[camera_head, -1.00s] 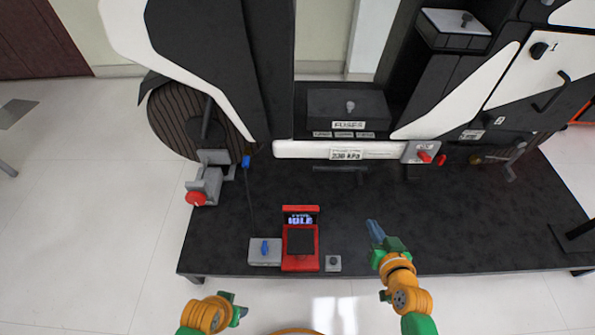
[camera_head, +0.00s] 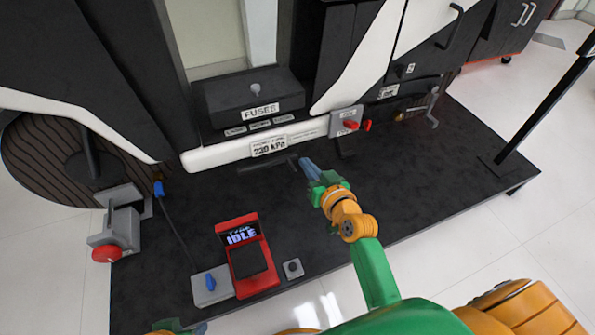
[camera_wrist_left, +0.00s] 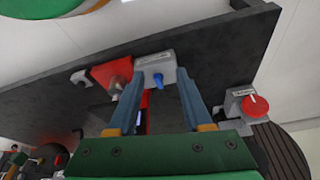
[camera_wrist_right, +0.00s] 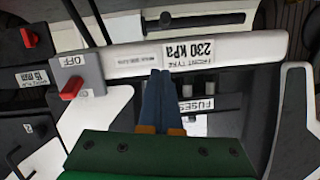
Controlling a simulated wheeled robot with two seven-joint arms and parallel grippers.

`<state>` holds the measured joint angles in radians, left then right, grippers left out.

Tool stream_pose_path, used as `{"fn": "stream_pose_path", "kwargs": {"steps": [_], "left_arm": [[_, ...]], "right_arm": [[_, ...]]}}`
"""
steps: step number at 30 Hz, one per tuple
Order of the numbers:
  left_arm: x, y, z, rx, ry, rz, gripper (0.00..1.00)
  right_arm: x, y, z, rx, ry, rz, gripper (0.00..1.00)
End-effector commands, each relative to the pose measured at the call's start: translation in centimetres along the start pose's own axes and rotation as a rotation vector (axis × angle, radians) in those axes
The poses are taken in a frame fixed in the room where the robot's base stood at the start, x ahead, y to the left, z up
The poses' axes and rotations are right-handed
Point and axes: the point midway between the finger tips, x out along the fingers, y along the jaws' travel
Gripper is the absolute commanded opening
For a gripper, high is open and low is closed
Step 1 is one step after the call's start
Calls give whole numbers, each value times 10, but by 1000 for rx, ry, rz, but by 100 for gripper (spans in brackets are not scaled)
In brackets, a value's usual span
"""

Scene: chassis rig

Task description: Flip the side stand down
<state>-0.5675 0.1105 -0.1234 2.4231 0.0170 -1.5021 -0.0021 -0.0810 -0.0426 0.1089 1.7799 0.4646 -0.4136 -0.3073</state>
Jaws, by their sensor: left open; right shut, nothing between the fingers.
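A dark bar (camera_head: 267,163), which looks like the side stand, lies roughly level just below the white sill tube (camera_head: 215,154) of the chassis rig. A dark bar beyond the tube also shows in the right wrist view (camera_wrist_right: 205,20). My right gripper (camera_head: 306,163) is shut and empty, its blue fingertips close to the bar's right end; I cannot tell whether they touch. In the right wrist view its fingers (camera_wrist_right: 158,75) overlap the tube's edge. My left gripper (camera_head: 188,328) is low at the front edge; its open, empty fingers (camera_wrist_left: 157,78) show in the left wrist view.
A red display unit reading IDLE (camera_head: 248,258), a grey box with a blue knob (camera_head: 212,287) and a small button box (camera_head: 292,269) sit at the platform's front. A red-lever switch (camera_head: 347,121) is right of the tube. The dark platform (camera_head: 420,165) is clear to the right.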

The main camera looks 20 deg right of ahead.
Motion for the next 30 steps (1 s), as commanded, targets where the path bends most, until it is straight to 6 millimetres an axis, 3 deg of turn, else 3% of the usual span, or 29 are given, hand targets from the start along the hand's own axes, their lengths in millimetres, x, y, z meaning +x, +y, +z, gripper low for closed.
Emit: {"fn": "stream_pose_path", "kwargs": {"steps": [5,17,30], "left_arm": [[-6,2,-38,10,184,1,50],[-31,10,-122,29,611,11,50],[-97,22,-190,49,1101,33,50]], "right_arm": [[20,0,1,0,2,0,0],[43,0,1,0,0,0,0],[48,0,21,0,-1,1,0]]}}
